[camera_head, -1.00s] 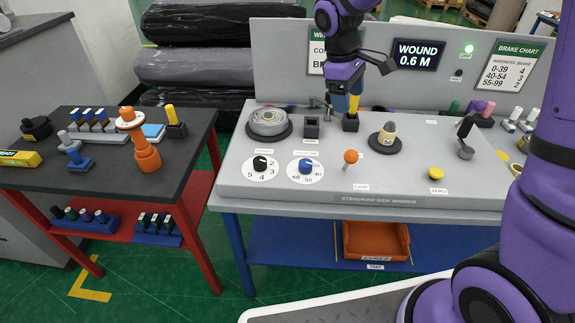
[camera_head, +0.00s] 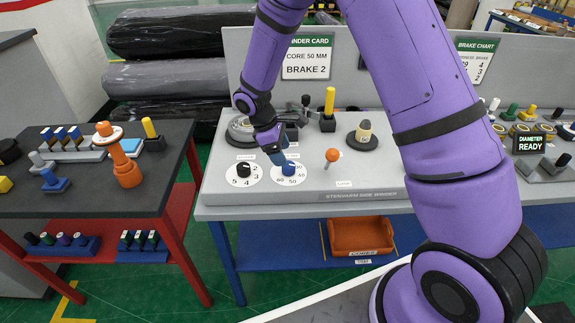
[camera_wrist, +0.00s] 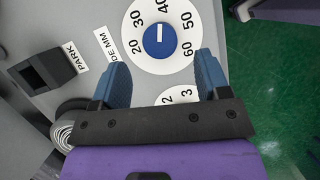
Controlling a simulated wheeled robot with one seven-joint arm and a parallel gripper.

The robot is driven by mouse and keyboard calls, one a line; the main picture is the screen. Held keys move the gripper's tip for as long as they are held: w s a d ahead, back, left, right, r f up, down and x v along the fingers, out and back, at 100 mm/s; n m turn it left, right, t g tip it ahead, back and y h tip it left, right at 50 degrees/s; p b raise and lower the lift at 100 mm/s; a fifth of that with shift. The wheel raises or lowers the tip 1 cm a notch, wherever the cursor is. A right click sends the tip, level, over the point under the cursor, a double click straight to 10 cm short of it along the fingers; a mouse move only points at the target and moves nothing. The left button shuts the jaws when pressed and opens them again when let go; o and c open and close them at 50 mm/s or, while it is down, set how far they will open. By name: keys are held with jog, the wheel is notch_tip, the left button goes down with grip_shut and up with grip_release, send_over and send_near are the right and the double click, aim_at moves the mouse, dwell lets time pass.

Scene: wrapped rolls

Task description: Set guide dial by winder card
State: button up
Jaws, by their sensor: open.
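The guide dial is a blue knob (camera_head: 288,169) on a white scale marked 20 to 60. In the wrist view the blue knob (camera_wrist: 160,41) has a white line pointing at or near 40. The winder card (camera_head: 307,57) on the back panel reads core 50 mm, brake 2. My gripper (camera_head: 277,156) is just above the blue dial in the head view. In the wrist view my gripper (camera_wrist: 163,62) is open and empty, its blue fingers spread below the knob on either side, apart from it.
A black-knobbed dial (camera_head: 243,170) sits left of the guide dial, and an orange-topped lever (camera_head: 331,156) to its right. A yellow handle (camera_head: 329,100) stands behind. A side table with an orange stand (camera_head: 122,160) is at left.

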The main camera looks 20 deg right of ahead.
aim_at(289, 165)
jog(key=x, duration=0.5)
jog(key=shift+d+f, duration=0.2)
jog(key=shift+f, duration=0.15)
jog(key=c, duration=0.9)
